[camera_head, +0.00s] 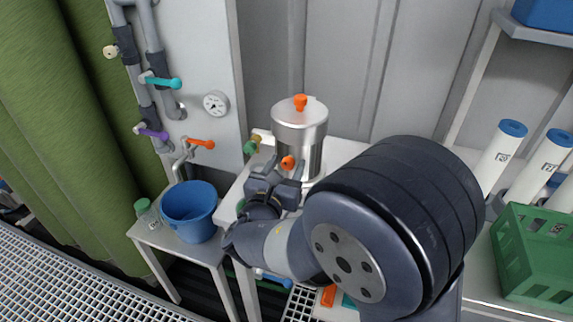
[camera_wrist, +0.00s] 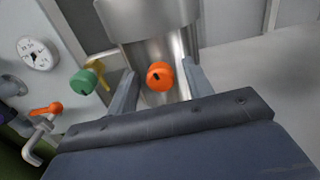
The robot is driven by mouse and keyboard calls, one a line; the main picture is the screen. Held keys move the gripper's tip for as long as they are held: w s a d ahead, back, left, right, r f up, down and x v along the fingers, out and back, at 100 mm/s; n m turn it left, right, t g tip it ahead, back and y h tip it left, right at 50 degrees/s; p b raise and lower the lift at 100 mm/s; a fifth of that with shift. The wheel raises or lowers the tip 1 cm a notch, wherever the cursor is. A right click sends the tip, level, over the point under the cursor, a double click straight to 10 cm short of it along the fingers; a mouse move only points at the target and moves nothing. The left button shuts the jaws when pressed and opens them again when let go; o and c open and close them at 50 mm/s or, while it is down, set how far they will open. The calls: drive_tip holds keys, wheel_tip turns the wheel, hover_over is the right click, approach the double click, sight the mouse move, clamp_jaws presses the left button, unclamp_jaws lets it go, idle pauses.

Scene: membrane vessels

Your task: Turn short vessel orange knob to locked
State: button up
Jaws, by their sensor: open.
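The short vessel (camera_head: 301,130) is a shiny steel cylinder on the white bench, with an orange knob (camera_head: 300,102) on its lid. A second orange knob (camera_head: 288,162) is on its front, low on the body. In the wrist view this front knob (camera_wrist: 160,76) faces me, with a dark slot on its face, against the steel body (camera_wrist: 150,25). My gripper (camera_head: 277,168) is in front of the vessel. Its two fingers (camera_wrist: 157,88) stand apart, one on each side of the front knob, with gaps visible. I cannot tell how deep the knob lies between them.
A green knob (camera_wrist: 88,80) and a yellow fitting sit left of the vessel. A wall panel carries a gauge (camera_head: 216,104) and an orange-handled tap (camera_head: 201,144). A blue bucket (camera_head: 190,211) stands on the left stand. A green crate (camera_head: 535,255) and white tubes are at right.

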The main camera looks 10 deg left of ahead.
drive_tip(key=shift+w, duration=0.25)
drive_tip(key=c, duration=1)
drive_tip(key=shift+f+m+b, duration=0.2)
drive_tip(key=shift+m+b, duration=0.1)
drive_tip(key=shift+b, duration=0.3)
drive_tip(key=shift+m+b, duration=0.6)
drive_tip(key=shift+b, duration=0.4)
drive_tip(key=shift+r+m+b, duration=0.15)
drive_tip(key=shift+m+b, duration=0.35)
drive_tip(key=shift+m, duration=0.1)
